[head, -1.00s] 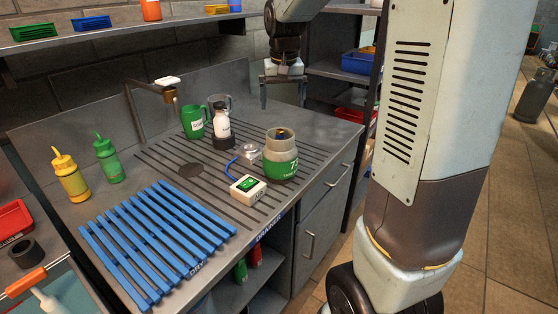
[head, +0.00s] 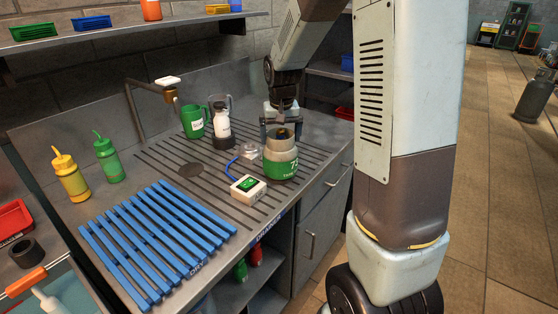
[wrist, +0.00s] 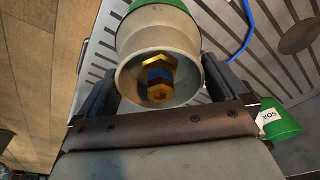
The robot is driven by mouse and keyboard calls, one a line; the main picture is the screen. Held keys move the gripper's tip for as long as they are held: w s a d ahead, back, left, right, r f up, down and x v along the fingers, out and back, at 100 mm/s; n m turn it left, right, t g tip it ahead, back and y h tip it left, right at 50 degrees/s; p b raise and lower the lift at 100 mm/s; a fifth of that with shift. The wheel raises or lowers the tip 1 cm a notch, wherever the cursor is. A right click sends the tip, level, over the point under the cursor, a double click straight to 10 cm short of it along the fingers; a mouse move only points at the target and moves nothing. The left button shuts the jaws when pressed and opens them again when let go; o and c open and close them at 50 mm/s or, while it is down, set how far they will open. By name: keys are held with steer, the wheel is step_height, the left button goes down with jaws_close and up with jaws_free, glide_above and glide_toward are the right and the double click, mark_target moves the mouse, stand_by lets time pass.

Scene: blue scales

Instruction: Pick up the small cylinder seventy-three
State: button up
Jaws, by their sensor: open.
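The small cylinder seventy-three (head: 281,167) stands upright on the drainer at its right front. It has a green band with a number starting with 7 and a pale collar. In the wrist view its pale collar (wrist: 128,50) surrounds a brass valve with a blue part (wrist: 160,76). My gripper (head: 282,122) is open at the cylinder's top in the head view. In the wrist view its two dark fingers (wrist: 158,84) lie on either side of the collar. I cannot tell whether they touch it.
A blue rack (head: 160,238) lies at the front left.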

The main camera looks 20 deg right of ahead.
steer(key=shift+f, duration=0.35)
steer(key=c, duration=1.7)
